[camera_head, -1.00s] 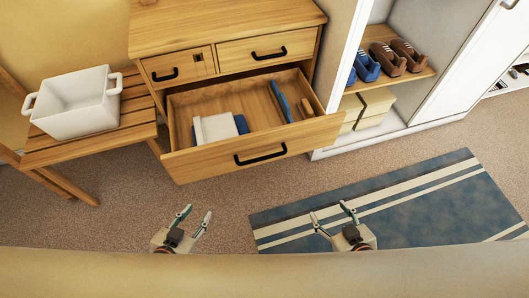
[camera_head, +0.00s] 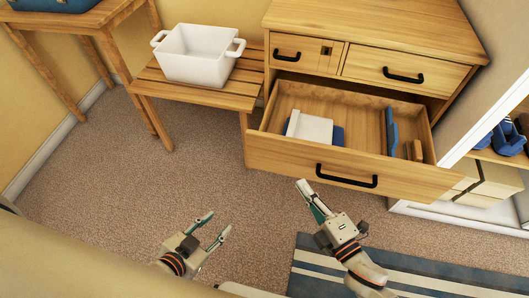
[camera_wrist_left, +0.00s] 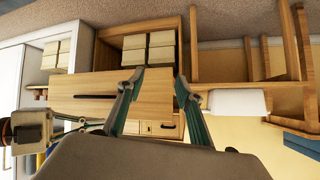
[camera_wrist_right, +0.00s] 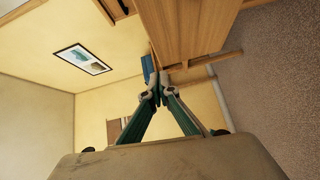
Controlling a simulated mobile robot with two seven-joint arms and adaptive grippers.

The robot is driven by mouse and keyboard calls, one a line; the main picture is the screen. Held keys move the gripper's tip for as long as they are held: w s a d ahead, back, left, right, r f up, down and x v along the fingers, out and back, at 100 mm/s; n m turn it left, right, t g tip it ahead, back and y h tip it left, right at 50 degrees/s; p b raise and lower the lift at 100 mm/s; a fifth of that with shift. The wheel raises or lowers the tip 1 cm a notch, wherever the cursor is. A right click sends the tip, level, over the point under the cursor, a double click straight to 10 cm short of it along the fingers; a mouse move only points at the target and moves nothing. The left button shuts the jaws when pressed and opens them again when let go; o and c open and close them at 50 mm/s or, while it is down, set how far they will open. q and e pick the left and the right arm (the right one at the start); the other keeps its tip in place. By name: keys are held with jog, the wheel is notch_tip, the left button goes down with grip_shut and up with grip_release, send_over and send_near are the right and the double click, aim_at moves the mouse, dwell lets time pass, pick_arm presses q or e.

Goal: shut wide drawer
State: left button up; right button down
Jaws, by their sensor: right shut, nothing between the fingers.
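The wide drawer (camera_head: 275,153) of the wooden dresser stands pulled out, with a black bar handle (camera_head: 346,177) on its front. In it lie a white item (camera_head: 310,128), a blue item (camera_head: 391,130) and a small brown piece (camera_head: 416,150). My right gripper (camera_head: 302,184) is shut and empty, just in front of the drawer front, left of the handle; I cannot tell whether it touches. It also shows shut in the right wrist view (camera_wrist_right: 157,92). My left gripper (camera_head: 218,224) is open and empty over the carpet; its spread fingers show in the left wrist view (camera_wrist_left: 157,85).
A slatted wooden bench (camera_head: 190,90) with a white two-handled tub (camera_head: 198,55) stands left of the dresser. Two small drawers above are shut. A blue striped rug (camera_head: 400,275) lies at lower right, and a shoe cabinet stands at right. Carpet at left is clear.

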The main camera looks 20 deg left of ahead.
jog(key=a+n, duration=0.1)
send_near(274, 140)
jog(key=a, duration=0.3)
jog(key=shift+n+y, duration=0.3)
jog(key=shift+y, duration=0.1)
jog(key=w, duration=0.2)
jog(key=w+b, duration=0.1)
jog(key=w, duration=0.1)
jog(key=shift+w+a+f, duration=0.1)
jog(key=shift+w+a, duration=0.05)
jog(key=shift+a, duration=0.25)
pick_arm(q)
jog(key=shift+s+f, duration=0.15)
jog(key=shift+f, duration=0.05)
pick_arm(e)
jog(key=shift+w, duration=0.1)
